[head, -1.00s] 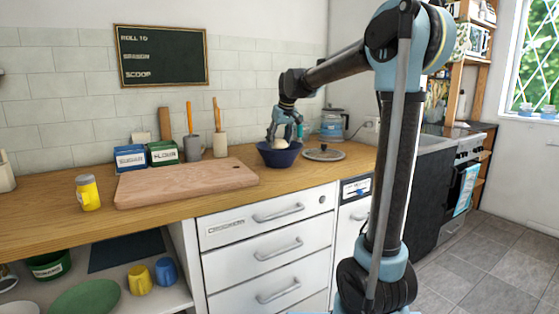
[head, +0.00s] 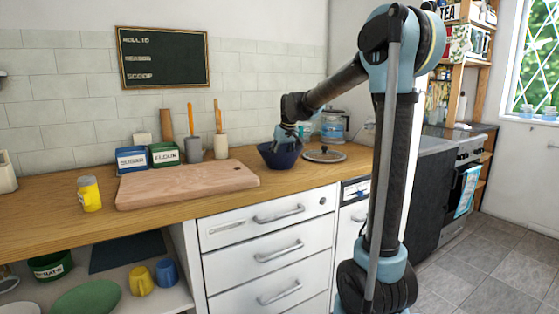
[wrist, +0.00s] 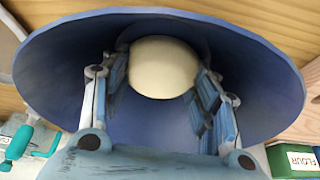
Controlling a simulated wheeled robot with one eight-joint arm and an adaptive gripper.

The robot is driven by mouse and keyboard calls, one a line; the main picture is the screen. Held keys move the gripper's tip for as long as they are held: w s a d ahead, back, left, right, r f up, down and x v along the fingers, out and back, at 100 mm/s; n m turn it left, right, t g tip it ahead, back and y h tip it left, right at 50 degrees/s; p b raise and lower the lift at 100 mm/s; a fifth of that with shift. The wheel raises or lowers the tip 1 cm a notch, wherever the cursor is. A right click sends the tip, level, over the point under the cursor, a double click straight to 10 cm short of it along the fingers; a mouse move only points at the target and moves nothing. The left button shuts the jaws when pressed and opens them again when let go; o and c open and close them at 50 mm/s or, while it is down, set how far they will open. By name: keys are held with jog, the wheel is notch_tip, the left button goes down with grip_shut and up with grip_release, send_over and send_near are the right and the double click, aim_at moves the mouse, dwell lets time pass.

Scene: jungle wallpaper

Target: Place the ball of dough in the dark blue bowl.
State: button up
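The dark blue bowl (head: 279,157) stands on the wooden counter, right of the cutting board. My gripper (head: 285,140) reaches down into it from above, and the bowl's wall hides the fingertips in the head view. In the wrist view the pale, round ball of dough (wrist: 164,68) sits between the two fingertips of my gripper (wrist: 164,80), with a finger close against each side. It is inside the bowl's rim, with the blue inner wall (wrist: 262,85) around it. Whether the dough touches the bowl's bottom is hard to tell.
The wooden cutting board (head: 190,184) lies left of the bowl, and a pan lid (head: 324,154) lies close on its right. A yellow shaker (head: 89,194) stands at left.

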jog(key=shift+o, duration=0.5)
jog(key=shift+r, duration=0.1)
jog(key=v, duration=1.2)
jog(key=s+d+f+m+h, duration=0.1)
jog(key=s+d+f+m, duration=0.1)
jog(key=s+d+f, duration=0.65)
jog(key=s+d+f+m, duration=0.1)
jog(key=s+d+f, duration=0.4)
jog(key=s, duration=0.6)
jog(key=s+d+f+m, duration=0.1)
jog(key=s+d+f, duration=0.1)
jog(key=s+f, duration=0.3)
jog(key=s+d+f+m+g, duration=0.1)
jog(key=s+d+f, duration=0.2)
jog(key=s+f, duration=0.2)
jog(key=s+d+f+h, duration=0.1)
jog(key=s+d+f, duration=0.1)
jog(key=s+f, duration=0.3)
jog(key=shift+s+d+f+m+g, duration=0.3)
jog(key=shift+s+d+m, duration=0.1)
jog(key=shift+s, duration=0.6)
jog(key=shift+w+f, duration=0.2)
jog(key=shift+w, duration=0.3)
